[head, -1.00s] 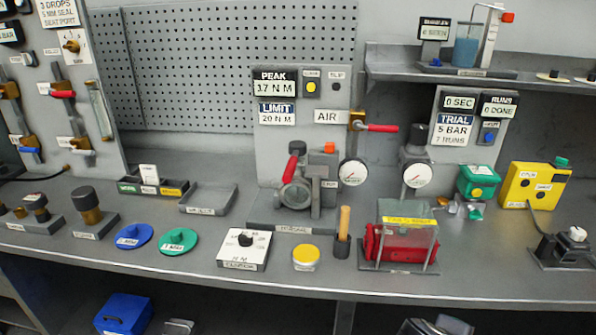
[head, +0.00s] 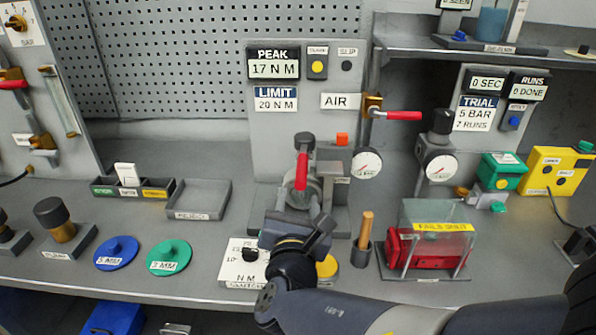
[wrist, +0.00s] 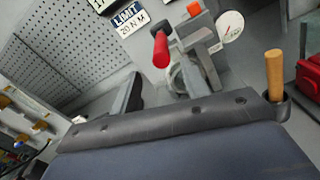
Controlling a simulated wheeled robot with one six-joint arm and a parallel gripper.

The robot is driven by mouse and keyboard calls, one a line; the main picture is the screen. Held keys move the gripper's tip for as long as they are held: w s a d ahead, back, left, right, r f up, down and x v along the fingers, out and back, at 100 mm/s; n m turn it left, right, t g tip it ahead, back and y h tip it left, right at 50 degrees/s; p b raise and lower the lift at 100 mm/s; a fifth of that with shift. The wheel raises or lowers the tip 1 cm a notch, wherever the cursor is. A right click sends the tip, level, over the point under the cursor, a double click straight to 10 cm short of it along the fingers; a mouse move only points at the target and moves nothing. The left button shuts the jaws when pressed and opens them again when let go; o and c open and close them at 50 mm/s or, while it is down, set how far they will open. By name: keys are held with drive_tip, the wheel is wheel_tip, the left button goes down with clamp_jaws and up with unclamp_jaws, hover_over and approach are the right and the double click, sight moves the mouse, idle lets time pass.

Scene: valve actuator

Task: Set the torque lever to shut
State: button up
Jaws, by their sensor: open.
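The torque lever (head: 302,172) has a red grip and a dark end. It stands up at the front of the grey valve actuator (head: 335,190), below the PEAK and LIMIT panel. In the wrist view its red grip (wrist: 161,50) points towards the camera, above the round valve body. My gripper (head: 294,215) is open and empty, just in front of and below the lever. In the wrist view my gripper (wrist: 160,92) has its fingers beyond the dark palm edge, with the lever grip above them. I cannot tell whether a finger touches the actuator. My gripper hides the actuator's lower front.
A red-handled AIR valve (head: 400,115) and a gauge (head: 366,163) are right of the actuator. A wooden-handled tool (head: 366,230) stands in a dark holder, beside a clear-covered red box (head: 432,245). An empty tray (head: 198,200) lies left. My arm crosses the bench front.

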sight(302, 175)
drive_tip(key=w, duration=0.6)
drive_tip(key=w+p, duration=0.1)
drive_tip(key=w, duration=0.2)
drive_tip(key=shift+w+d, duration=0.2)
drive_tip(key=shift+d, duration=0.1)
drive_tip(key=shift+c, duration=0.4)
clamp_jaws()
